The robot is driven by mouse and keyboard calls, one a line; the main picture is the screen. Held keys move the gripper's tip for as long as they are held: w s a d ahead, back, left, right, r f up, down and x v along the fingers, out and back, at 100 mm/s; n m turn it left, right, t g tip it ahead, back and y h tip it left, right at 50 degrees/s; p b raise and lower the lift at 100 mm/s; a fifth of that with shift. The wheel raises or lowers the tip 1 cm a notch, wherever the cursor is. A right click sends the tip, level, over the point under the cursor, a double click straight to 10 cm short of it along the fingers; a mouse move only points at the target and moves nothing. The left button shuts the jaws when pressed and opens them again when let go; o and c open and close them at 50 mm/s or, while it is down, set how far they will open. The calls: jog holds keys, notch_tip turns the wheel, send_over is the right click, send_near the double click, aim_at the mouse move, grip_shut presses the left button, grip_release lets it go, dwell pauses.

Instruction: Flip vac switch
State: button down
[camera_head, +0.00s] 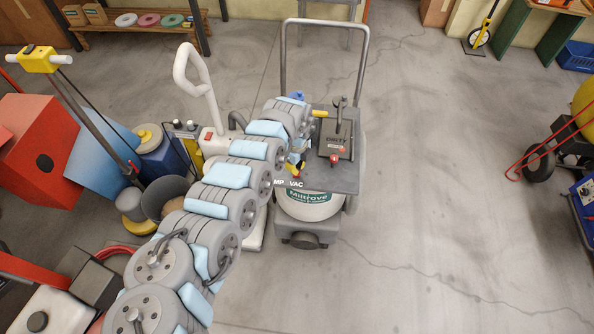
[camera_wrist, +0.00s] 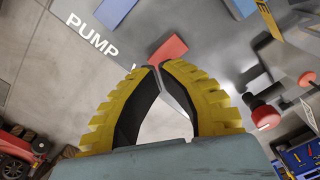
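The pump vac (camera_head: 318,200) stands on the floor in the middle of the head view, with a dark grey top, "VAC" lettering and a "Miltrove" label. My gripper (camera_head: 296,165) is over the left part of that top. In the wrist view its yellow, black-lined fingers (camera_wrist: 157,66) curve together, with the tips nearly meeting and nothing clearly held between them. A red rectangular piece (camera_wrist: 168,50), which looks like the switch, lies right at the fingertips. I cannot tell if they touch it. "PUMP" lettering (camera_wrist: 91,34) is to its left.
A round red knob (camera_wrist: 265,116) is right of the fingers; a red knob (camera_head: 335,158) also shows by a black "DIRTY" plate (camera_head: 338,138). The vac's tall handle (camera_head: 283,60) rises behind. Bins and boxes crowd the left. Floor (camera_head: 440,180) right of the vac is clear.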

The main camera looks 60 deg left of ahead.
jog(key=shift+f+b, duration=0.6)
jog(key=shift+f, duration=0.8)
dwell(0.9)
notch_tip(320, 180, up, 7)
jog(key=p, duration=0.7)
jog(key=shift+p, duration=0.3)
dwell(0.8)
